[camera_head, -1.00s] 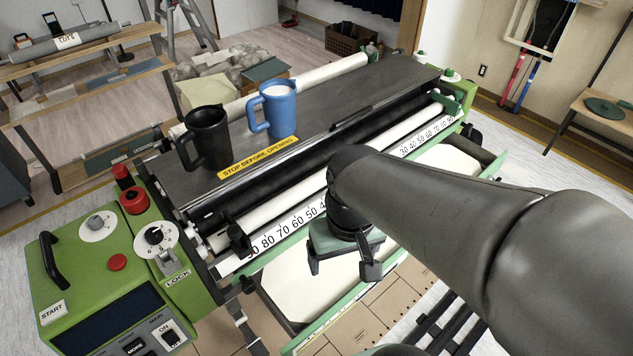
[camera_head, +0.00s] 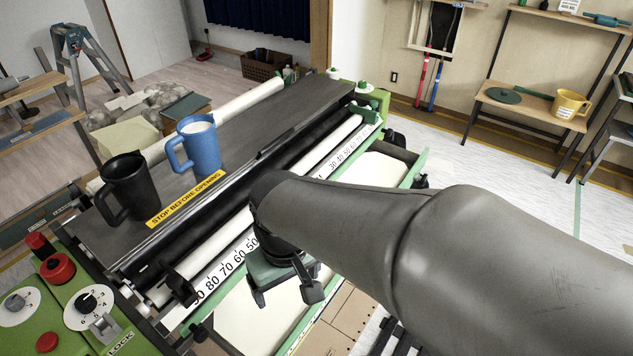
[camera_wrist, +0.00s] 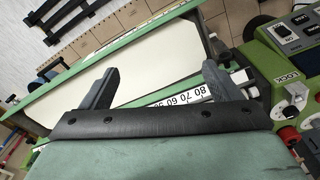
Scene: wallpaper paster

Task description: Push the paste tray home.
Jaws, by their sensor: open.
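The paste tray (camera_head: 236,318) is a long pale tray with a green rim, standing out from the front of the green pasting machine below the ruler strip (camera_head: 219,283). My arm covers its middle in the head view. In the wrist view the tray (camera_wrist: 125,68) runs across under the fingers, with its green rim along the far side. My gripper (camera_head: 285,296) is over the tray, close to the ruler strip. In the wrist view my gripper (camera_wrist: 160,72) has its two fingers wide apart with nothing between them. I cannot tell whether it touches the tray.
A black mug (camera_head: 130,187) and a blue mug with white contents (camera_head: 198,148) stand on the machine's dark top, by a yellow "STOP BEFORE OPENING" label (camera_head: 186,198). The control box (camera_head: 75,320) with red buttons and a LOCK lever is at lower left.

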